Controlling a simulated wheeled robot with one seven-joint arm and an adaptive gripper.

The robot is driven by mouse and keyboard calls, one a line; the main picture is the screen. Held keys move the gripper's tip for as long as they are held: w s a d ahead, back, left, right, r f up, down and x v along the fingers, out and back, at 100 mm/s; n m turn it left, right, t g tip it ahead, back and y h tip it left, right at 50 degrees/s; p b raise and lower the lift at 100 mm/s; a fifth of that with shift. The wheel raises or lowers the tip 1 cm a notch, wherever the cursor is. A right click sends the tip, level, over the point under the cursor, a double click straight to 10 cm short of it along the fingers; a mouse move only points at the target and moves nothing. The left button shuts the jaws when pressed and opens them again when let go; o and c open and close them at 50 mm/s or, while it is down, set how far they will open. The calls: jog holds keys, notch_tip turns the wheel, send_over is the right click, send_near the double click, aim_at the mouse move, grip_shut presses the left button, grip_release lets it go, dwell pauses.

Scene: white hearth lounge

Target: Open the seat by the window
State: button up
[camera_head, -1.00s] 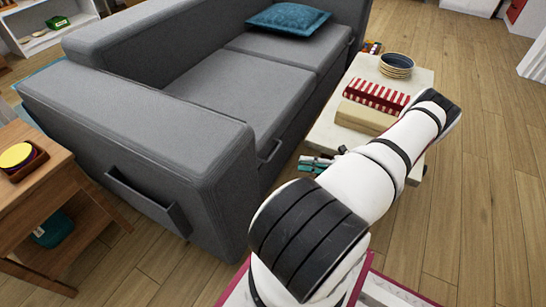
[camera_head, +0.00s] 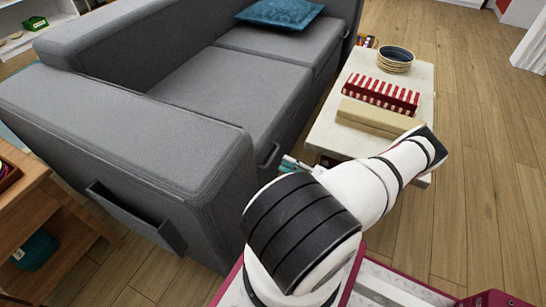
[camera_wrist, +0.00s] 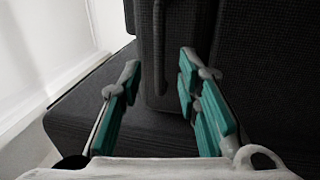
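The grey sofa (camera_head: 215,130) has two seat sections, a near one (camera_head: 235,88) and a far one (camera_head: 285,45). Both look closed. No window shows, so I cannot tell which is by it. A dark handle (camera_head: 268,156) is on the sofa's front near the close armrest. My gripper's teal fingers (camera_head: 292,166) show partly beside it; my arm hides the rest. In the wrist view my gripper (camera_wrist: 160,68) is open. A dark bar handle (camera_wrist: 158,45) on grey fabric lies ahead between the fingertips, and I see no grip on it.
A pale low table (camera_head: 424,100) stands right of the sofa, close to my arm, with stacked bowls (camera_head: 396,58), a red-striped box (camera_head: 380,95) and a tan block (camera_head: 378,117). A wooden side table (camera_head: 30,200) is at left. Wooden floor (camera_head: 480,150) is clear at right.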

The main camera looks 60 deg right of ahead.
aim_at(273, 156)
jog(key=shift+b+x, duration=0.35)
jog(key=shift+x, duration=2.8)
grip_shut()
